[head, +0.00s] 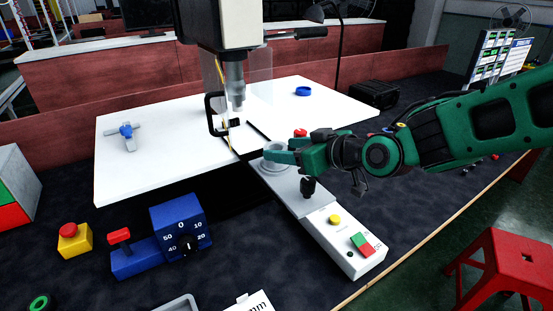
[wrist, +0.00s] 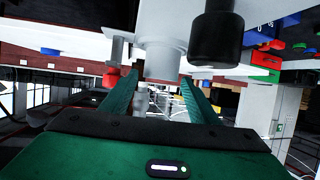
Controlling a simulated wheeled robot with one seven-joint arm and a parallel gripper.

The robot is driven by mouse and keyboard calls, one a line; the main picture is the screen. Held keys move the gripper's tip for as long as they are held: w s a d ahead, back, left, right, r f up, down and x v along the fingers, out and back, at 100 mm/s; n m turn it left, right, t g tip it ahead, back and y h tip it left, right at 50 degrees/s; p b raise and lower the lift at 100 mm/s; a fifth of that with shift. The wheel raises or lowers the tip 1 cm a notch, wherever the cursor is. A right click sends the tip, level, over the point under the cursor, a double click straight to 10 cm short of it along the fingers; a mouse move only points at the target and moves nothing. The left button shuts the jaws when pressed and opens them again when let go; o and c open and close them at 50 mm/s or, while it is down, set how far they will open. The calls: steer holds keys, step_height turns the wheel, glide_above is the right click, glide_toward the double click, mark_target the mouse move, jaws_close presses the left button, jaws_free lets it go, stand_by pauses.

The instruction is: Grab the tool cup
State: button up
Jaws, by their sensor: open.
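A pale grey, round, cup-like piece (head: 270,166), which looks like the tool cup, is on the grey machine base, partly hidden by my gripper. My gripper (head: 276,152) reaches in from the right, its fingers at the piece's upper part. In the wrist view, my gripper (wrist: 157,84) is open, with one green finger on each side. A pale grey cylinder (wrist: 162,62), likely the same piece, shows between and just beyond the fingertips. I cannot tell whether the fingers touch it.
A black knob (head: 308,187) stands close below my gripper; it looms large in the wrist view (wrist: 216,40). A red knob (head: 300,133) is just behind. The machine head (head: 233,75) hangs over the white table (head: 160,165). A blue dial box (head: 182,228) is front left.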

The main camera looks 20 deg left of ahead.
mark_target(271, 146)
steer(key=x, duration=0.4)
steer(key=shift+c, duration=0.2)
steer(key=c, duration=0.9)
steer(key=shift+r, duration=0.1)
steer(key=shift+w+r, duration=0.1)
